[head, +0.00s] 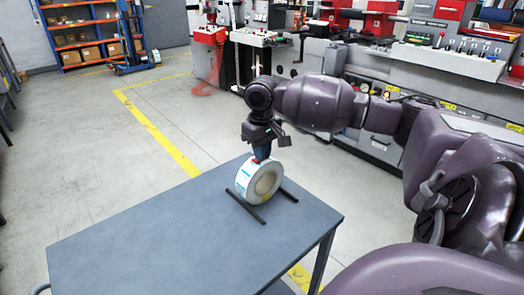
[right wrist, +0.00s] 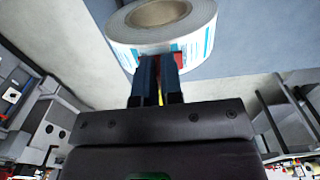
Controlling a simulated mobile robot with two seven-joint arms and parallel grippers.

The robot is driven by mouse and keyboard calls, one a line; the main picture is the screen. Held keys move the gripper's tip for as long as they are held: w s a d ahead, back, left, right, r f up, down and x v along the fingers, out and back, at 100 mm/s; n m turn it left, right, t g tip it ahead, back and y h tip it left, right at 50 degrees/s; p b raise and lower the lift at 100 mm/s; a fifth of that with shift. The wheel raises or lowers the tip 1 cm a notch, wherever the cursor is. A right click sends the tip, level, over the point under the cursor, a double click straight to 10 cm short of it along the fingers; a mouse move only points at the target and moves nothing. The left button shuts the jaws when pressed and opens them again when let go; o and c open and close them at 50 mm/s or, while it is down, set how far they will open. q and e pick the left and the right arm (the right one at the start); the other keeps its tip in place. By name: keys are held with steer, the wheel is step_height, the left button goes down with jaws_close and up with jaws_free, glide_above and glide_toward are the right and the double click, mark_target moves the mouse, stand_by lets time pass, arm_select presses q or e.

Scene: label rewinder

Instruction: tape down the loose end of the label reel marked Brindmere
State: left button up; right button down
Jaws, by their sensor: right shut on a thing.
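A white label reel (head: 259,182) with blue print and a tan core stands on its edge between two dark rails (head: 245,206) on the grey table. It also shows at the top of the right wrist view (right wrist: 165,30). My right gripper (head: 262,156) points down at the top of the reel. Its fingers are shut on a small red piece (right wrist: 178,59) at the reel's rim. Whether the red piece touches the label is hard to tell. The name on the reel is too small to read. My left gripper is not in view.
The grey table top (head: 150,235) is bare to the left of the reel. A yellow floor line (head: 155,130) runs behind the table. Large printing machines (head: 400,70) stand at the back right. An orange shelf with boxes (head: 90,35) stands at the far left.

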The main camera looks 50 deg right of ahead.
steer(key=shift+f, duration=0.2)
steer(key=c, duration=1.2)
jaws_free()
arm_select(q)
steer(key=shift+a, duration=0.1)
arm_select(e)
steer(key=shift+r, duration=0.1)
steer(key=shift+r, duration=0.25)
step_height(320, 180, up, 9)
steer(key=shift+r+p, duration=0.2)
steer(key=shift+p, duration=0.9)
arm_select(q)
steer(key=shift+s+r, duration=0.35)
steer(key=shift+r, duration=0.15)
arm_select(e)
steer(key=shift+r, duration=0.45)
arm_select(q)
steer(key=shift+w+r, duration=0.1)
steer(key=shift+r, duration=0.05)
